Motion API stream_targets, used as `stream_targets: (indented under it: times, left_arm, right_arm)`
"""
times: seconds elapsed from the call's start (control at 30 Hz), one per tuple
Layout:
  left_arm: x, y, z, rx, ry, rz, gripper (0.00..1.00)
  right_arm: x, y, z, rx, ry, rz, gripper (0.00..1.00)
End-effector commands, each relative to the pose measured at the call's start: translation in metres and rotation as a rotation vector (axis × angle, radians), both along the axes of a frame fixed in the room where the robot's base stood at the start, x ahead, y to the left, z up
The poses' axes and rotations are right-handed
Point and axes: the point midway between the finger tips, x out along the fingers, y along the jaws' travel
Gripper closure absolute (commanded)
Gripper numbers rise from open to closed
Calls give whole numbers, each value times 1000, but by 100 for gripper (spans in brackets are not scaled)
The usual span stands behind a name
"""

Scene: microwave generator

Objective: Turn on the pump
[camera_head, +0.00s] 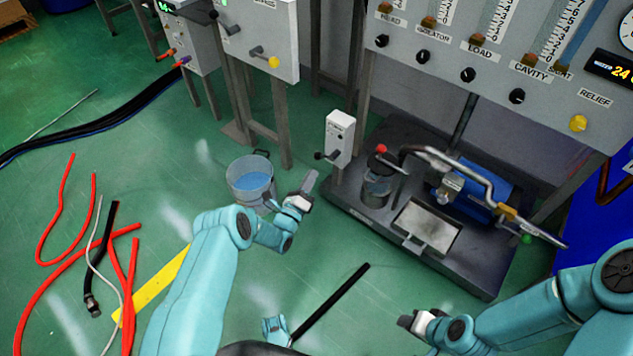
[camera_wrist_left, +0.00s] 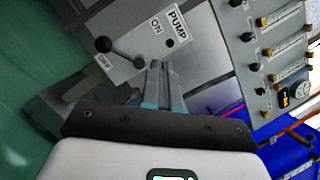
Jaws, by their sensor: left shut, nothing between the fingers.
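The pump switch box (camera_head: 340,140) is a small white box on a post above the dark pump base. In the left wrist view, the box (camera_wrist_left: 160,42) reads PUMP, ON and OFF. Its black lever (camera_wrist_left: 122,53) has a round knob on the OFF side, and the lever also shows in the head view (camera_head: 326,156). My left gripper (camera_head: 309,182) is shut and empty, below and left of the box in the head view. In the left wrist view its fingertips (camera_wrist_left: 156,66) lie just beside the lever's base, apparently apart from the knob. My right gripper (camera_head: 404,321) is low at the right, its fingers unclear.
A bucket of water (camera_head: 251,180) stands left of my left gripper. The pump base (camera_head: 455,255) carries a blue motor (camera_head: 475,187) and pipes. A gauge panel (camera_head: 450,62) is above. Red hoses (camera_head: 130,285) lie on the green floor at the left.

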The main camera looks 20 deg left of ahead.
Motion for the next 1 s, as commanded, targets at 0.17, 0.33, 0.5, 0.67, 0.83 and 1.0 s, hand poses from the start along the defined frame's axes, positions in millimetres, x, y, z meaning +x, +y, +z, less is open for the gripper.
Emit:
stream_targets:
  times: [0.17, 0.33, 0.5, 0.67, 0.83, 1.0]
  left_arm:
    - [-8, 3, -56, -9, 27, 11, 100]
    - [-16, 5, -95, -20, 55, 16, 100]
    - [-21, 9, -118, -25, 69, 24, 100]
    - [-23, 10, -118, -26, 70, 28, 100]
    - [-23, 9, -117, -26, 70, 28, 100]
    - [-24, 8, -117, -26, 70, 28, 100]
  right_arm:
    - [2, 1, -34, -1, -3, -3, 57]
    - [2, 1, -55, -1, -4, -4, 57]
    - [2, 0, -70, -1, -4, -5, 57]
    - [2, 0, -70, -1, -3, -6, 57]
    - [2, 0, -69, -1, -3, -6, 57]
    - [2, 0, -69, -1, -3, -6, 57]
